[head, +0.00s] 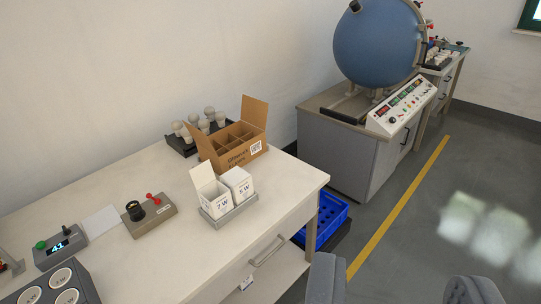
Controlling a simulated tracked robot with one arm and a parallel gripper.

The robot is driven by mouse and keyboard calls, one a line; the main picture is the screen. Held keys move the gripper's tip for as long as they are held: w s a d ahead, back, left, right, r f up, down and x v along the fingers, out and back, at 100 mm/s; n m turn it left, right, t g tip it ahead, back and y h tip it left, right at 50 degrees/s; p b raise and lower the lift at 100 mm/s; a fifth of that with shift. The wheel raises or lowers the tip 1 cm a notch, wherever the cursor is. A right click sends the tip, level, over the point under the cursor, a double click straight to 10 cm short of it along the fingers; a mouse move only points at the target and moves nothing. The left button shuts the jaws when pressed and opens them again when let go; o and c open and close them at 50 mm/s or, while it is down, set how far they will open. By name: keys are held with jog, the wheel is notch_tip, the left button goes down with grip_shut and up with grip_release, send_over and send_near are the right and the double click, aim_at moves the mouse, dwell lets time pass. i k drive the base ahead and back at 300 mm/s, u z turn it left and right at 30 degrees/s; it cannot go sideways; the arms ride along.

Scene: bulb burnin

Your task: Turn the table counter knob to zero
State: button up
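The table counter (60,250) is a small grey box at the lower left of the white table. Its lit display reads 41. A green button (41,245) sits on its left side, and a small dark knob (66,230) stands at its back. The knob's setting is too small to read. My gripper (398,286) shows at the bottom right as two grey fingers set wide apart. It is open with nothing visible between the fingers, over the floor side of the table and well to the right of the counter.
The white table (115,185) also carries a tester with a red lever (150,212), small white boxes (237,184), a cardboard carton (232,150) and bulbs in a rack (185,138). A blue crate (328,222) is beside the table. Grey floor (410,235) is clear at right.

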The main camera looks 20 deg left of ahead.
aim_at(66, 232)
jog(key=u, duration=0.55)
jog(key=i, duration=1.05)
jog(key=u, duration=1.15)
jog(key=i, duration=0.5)
jog(key=u, duration=0.2)
jog(key=k, duration=0.9)
jog(key=u, duration=0.2)
jog(key=i, duration=0.9)
jog(key=z, duration=0.1)
